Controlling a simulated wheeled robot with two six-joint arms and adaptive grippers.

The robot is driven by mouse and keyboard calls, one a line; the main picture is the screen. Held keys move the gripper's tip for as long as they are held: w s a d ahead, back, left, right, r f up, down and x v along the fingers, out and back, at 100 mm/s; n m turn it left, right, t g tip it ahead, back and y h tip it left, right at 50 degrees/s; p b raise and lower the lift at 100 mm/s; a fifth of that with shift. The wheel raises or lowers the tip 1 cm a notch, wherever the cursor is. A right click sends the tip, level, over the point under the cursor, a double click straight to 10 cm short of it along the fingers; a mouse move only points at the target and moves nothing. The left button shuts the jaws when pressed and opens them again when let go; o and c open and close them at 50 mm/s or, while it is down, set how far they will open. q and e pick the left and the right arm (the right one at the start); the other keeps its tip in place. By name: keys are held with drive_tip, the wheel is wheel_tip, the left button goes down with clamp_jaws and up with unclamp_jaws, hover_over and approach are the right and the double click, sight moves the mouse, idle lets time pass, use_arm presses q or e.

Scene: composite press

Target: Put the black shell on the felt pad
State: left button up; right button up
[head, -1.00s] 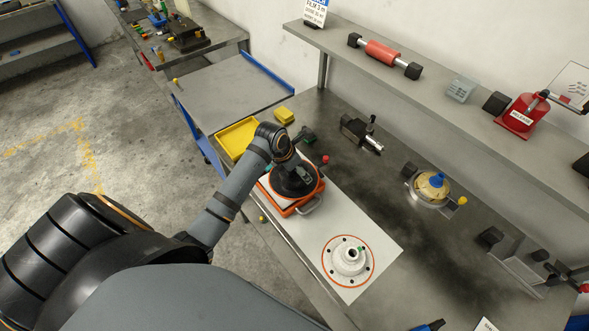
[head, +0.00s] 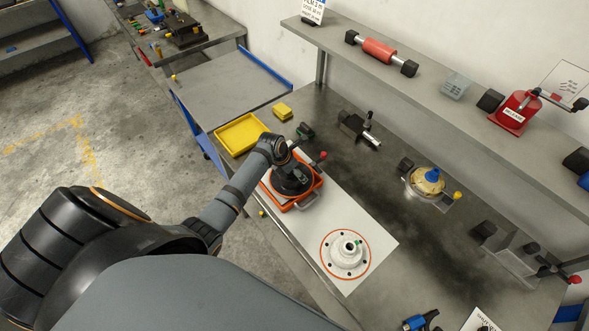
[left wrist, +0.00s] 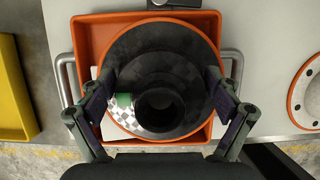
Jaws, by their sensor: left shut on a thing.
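The black shell (head: 294,182) is a round stepped part with a central hub. It sits in or just above the orange tray (head: 306,197) on the bench; I cannot tell whether it touches the tray floor. A pale flat sheet (head: 375,243) under the tray may be the felt pad. My right gripper is out of view.
A white flanged part (head: 345,251) with an orange rim lies on the pale sheet, right of the tray. A yellow tray (head: 240,135) is at the left. A clamp (head: 355,128) and a gold-and-blue fixture (head: 430,182) stand behind. A shelf runs above the bench.

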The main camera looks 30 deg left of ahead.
sight(284, 176)
use_arm(q)
drive_tip(key=shift+f, duration=0.2)
drive_tip(key=o, duration=1.1)
drive_tip(key=b+v, duration=0.1)
drive_tip(key=v, duration=1.1)
drive_tip(key=shift+s+r, duration=0.1)
drive_tip(key=shift+r, duration=0.2)
